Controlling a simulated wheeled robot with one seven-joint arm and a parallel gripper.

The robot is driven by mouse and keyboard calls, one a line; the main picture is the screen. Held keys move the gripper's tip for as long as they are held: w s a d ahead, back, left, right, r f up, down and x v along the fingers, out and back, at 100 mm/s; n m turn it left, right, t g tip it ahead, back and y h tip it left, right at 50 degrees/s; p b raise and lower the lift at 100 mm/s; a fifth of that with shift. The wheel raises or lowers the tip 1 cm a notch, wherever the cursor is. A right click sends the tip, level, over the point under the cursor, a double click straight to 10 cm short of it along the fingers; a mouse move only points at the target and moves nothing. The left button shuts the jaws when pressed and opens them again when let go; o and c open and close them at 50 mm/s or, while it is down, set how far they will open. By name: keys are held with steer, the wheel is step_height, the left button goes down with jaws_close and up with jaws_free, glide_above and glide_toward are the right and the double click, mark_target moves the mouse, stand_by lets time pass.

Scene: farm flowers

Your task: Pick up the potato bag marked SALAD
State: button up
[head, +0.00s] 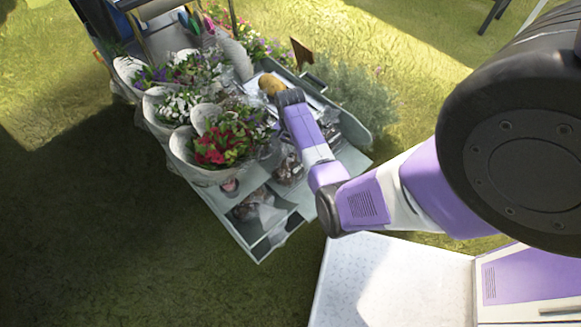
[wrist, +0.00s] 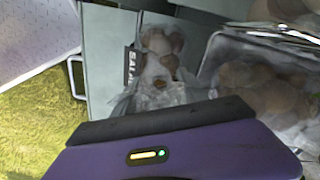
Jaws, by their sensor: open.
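The potato bag marked SALAD (wrist: 158,62) is a clear bag of brownish potatoes with a dark label (wrist: 130,68) with pale letters at its left side. It lies in a pale grey compartment in the upper middle of the wrist view. My gripper (wrist: 165,122) shows as a purple body with a dark edge across the bottom of that view, below the bag in the picture, and covers its near end. It is open, with nothing seen held in it. In the head view my gripper (head: 290,97) is over the grey display stand; I cannot tell its fingers there.
Another clear bag of potatoes (wrist: 265,85) lies to the right in the wrist view. In the head view, wrapped bouquets (head: 222,145) line the left of the stand (head: 262,247), and bags (head: 255,205) lie in its front compartment. Open grass lies left.

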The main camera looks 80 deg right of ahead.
jaws_close()
stand_by(1.4)
